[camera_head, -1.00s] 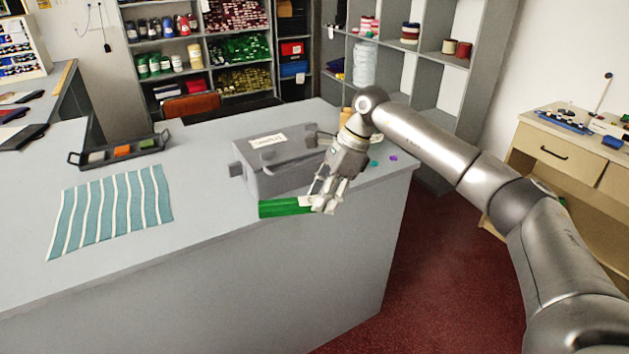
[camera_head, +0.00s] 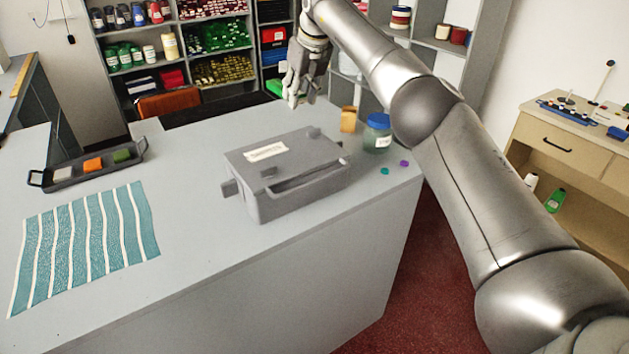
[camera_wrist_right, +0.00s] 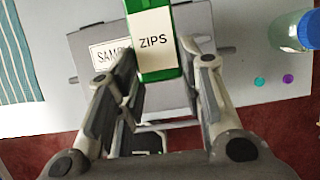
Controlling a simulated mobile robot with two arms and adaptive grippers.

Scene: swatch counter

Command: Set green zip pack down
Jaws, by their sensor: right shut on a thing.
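The green zip pack (camera_wrist_right: 178,18), with a white "ZIPS" label, is between the fingers of my right gripper (camera_wrist_right: 153,72) in the right wrist view. In the head view my right gripper (camera_head: 299,94) is over the far part of the counter, beyond the grey box, with its fingers pointing down. It is shut on the pack, and only a green bit of the pack (camera_head: 274,86) shows at its left. The pack looks raised above the counter (camera_head: 200,240). My left gripper is not in view.
The grey lidded box (camera_head: 275,205) stands mid-counter. A black tray (camera_head: 95,170) and striped cloth (camera_head: 85,245) lie left. Bare counter lies between cloth and box.

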